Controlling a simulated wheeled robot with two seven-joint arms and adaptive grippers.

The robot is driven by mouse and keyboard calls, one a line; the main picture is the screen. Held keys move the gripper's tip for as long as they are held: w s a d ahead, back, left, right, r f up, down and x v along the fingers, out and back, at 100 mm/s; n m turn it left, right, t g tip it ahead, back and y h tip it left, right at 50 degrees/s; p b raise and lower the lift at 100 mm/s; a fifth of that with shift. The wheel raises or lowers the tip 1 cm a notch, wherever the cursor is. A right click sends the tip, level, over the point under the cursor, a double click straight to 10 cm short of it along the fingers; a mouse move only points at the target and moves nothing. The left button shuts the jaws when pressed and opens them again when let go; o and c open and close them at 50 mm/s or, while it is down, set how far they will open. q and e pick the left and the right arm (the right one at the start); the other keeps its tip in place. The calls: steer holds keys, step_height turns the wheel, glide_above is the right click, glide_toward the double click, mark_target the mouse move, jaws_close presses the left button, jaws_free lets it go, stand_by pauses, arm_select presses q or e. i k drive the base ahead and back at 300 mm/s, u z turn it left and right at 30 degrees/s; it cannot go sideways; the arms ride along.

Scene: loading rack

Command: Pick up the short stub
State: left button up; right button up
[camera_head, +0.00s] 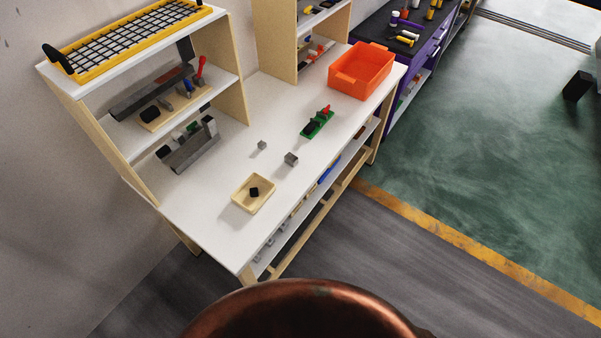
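Two small grey blocks sit apart on the white worktable (225,160). The smaller grey block (262,145) lies further back, and the larger grey block (291,159) lies closer to the front edge. Either may be the short stub; I cannot tell which from this view. A small black piece (254,191) lies in a shallow pale wooden tray (240,204) near the table's front left. Neither of my grippers is in view.
A green fixture (318,123) with a red part and an orange bin (362,71) stand further right. A grey metal fixture (190,152) sits under the wooden shelf (228,86) at the left. The table around the grey blocks is clear.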

mark_target(290, 159)
steer(key=u, duration=0.05)
steer(key=k, duration=0.1)
steer(key=z, duration=1.55)
steer(key=i, duration=2.6)
steer(key=u, duration=3.3)
